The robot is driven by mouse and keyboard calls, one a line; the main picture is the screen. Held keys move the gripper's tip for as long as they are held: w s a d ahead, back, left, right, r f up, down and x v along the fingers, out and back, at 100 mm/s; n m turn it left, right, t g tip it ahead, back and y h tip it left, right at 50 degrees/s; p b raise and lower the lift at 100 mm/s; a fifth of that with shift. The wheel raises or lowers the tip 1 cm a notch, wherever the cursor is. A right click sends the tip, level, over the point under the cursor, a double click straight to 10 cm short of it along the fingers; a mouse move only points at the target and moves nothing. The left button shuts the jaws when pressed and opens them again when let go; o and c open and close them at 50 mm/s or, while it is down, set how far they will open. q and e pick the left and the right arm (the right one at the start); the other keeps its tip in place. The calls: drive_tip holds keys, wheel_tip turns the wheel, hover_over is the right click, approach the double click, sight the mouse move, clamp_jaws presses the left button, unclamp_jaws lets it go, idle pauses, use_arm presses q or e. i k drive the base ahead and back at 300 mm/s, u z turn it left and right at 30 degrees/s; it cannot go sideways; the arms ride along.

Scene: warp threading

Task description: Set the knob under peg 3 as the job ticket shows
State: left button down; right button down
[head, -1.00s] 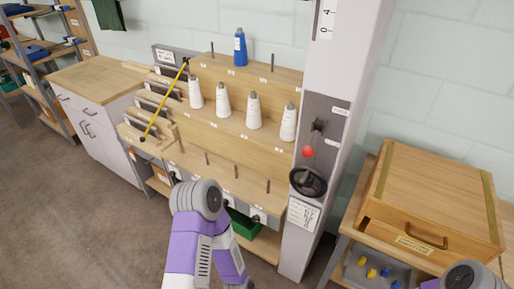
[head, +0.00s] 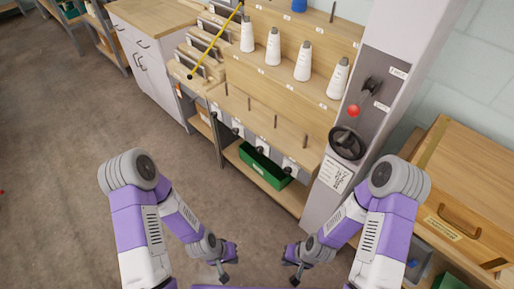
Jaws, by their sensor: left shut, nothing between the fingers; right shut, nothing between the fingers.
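A row of small dark knobs on pale plates runs along the front edge of the lower wooden shelf (head: 254,126), below several upright pegs. The third knob from the left (head: 260,150) sits above the green bin; its setting and the peg labels are too small to read. A white paper with print (head: 335,175) hangs on the grey post below a black handwheel; I cannot read it or tell if it is the job ticket. My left gripper (head: 224,278) and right gripper (head: 296,280) are shut and empty, low in front of the rack, apart from the knobs.
White cones (head: 302,62) stand on the upper shelf. A yellow rod (head: 215,42) slants at the left of the rack. A green bin (head: 265,165) sits below. The floor at left is clear.

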sight(259, 149)
drive_tip(key=k, duration=0.65)
drive_tip(key=u, duration=0.85)
drive_tip(key=i, duration=1.8)
drive_tip(key=z, duration=0.6)
